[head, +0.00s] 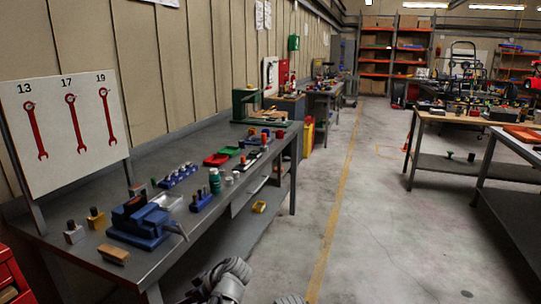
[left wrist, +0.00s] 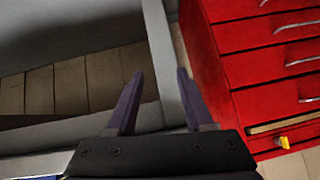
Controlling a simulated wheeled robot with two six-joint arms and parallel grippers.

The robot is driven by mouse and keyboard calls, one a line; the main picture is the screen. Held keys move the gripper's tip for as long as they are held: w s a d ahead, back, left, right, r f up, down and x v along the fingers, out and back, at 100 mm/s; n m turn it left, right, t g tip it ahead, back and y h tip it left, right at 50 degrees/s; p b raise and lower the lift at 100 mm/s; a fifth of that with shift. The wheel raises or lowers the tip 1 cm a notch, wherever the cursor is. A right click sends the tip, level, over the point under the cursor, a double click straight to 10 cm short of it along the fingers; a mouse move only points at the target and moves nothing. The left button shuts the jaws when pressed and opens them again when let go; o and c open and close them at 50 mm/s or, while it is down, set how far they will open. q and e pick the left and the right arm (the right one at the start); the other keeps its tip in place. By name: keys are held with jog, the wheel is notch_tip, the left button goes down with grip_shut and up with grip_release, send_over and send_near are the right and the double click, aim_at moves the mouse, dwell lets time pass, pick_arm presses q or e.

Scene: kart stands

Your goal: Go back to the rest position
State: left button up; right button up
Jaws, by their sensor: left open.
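My left gripper (left wrist: 159,75) shows in the left wrist view with its two dark purple fingers apart and nothing between them. Behind the fingers are grey bench or frame parts and a tiled surface, and a red drawer cabinet (left wrist: 255,65) stands to the right. No object touches the fingers. In the head view, grey parts of my own arm show at the bottom edge, with no gripper fingers visible there. My right gripper is not in view.
A long grey workbench (head: 75,248) runs along the left wall, carrying a blue vise (head: 140,222), a green bottle (head: 215,181) and small tools. A board with red wrenches (head: 62,115) stands at its near end. The floor (head: 380,245) is open, with a table (head: 512,150) at right.

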pick_arm(q)
jog(key=s+d+f+m+g+h, duration=0.1)
jog(key=s+d+f+m+h, duration=0.7)
jog(key=m, duration=0.4)
jog(key=s+d+r+m+g, duration=0.1)
jog(key=s+d+m, duration=0.5)
jog(key=d, duration=0.5)
notch_tip(320, 180, up, 18)
jog(key=s+p, duration=0.1)
jog(key=p, duration=1.6)
jog(key=shift+s+a+f+n+p, duration=0.2)
jog(key=shift+n+p, duration=0.1)
jog(key=shift+n, duration=0.1)
